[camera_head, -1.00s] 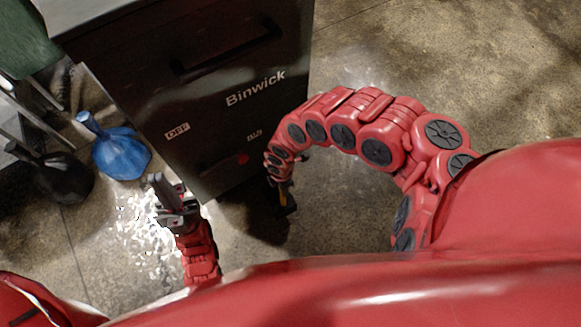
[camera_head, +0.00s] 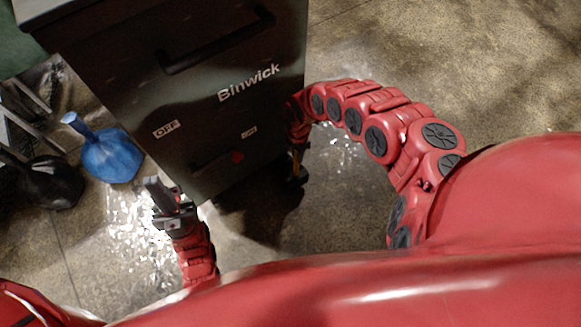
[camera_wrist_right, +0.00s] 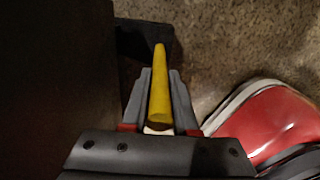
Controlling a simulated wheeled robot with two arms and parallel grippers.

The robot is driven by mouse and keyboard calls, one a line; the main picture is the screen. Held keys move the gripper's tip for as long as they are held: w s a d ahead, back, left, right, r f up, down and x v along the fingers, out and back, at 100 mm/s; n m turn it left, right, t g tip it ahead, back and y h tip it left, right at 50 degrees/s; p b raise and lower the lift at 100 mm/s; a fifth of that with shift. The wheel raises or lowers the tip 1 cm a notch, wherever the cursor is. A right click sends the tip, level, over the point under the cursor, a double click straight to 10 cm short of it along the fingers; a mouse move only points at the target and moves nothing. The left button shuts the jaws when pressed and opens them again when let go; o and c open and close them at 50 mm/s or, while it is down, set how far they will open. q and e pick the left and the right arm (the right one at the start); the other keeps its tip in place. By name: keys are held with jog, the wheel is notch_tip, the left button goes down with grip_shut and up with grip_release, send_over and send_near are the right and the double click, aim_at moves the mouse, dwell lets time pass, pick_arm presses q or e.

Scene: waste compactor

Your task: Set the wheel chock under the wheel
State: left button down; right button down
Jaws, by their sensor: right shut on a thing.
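The wheel chock (camera_wrist_right: 140,40) is a dark block with a yellow handle (camera_wrist_right: 161,90). In the right wrist view my right gripper (camera_wrist_right: 160,95) is shut on the handle, and the block is beyond the fingertips. In the head view the dark chock (camera_head: 299,178) is low beside the compactor's lower right corner. The compactor (camera_head: 220,120) is a dark cabinet marked "Binwick". Its wheel cannot be made out in the shadow, nor can any contact with the chock. My left gripper (camera_head: 163,196) is in front of the cabinet's lower left, apart from it; its jaw opening is unclear.
A blue bag (camera_head: 110,155) and a black bag (camera_head: 50,182) stand on the floor left of the cabinet. A metal frame (camera_head: 28,105) is behind them. The concrete floor (camera_head: 450,60) right of the cabinet is clear.

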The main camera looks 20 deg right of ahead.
jog(key=f, duration=0.1)
jog(key=f+b, duration=0.1)
jog(key=w+d+f+b, duration=0.1)
jog(key=shift+w+f, duration=0.1)
jog(key=shift+f, duration=0.05)
jog(key=c, duration=0.7)
grip_release()
notch_tip(320, 180, up, 12)
jog(key=p, duration=0.5)
jog(key=shift+p, duration=0.4)
jog(key=shift+a+f, duration=0.1)
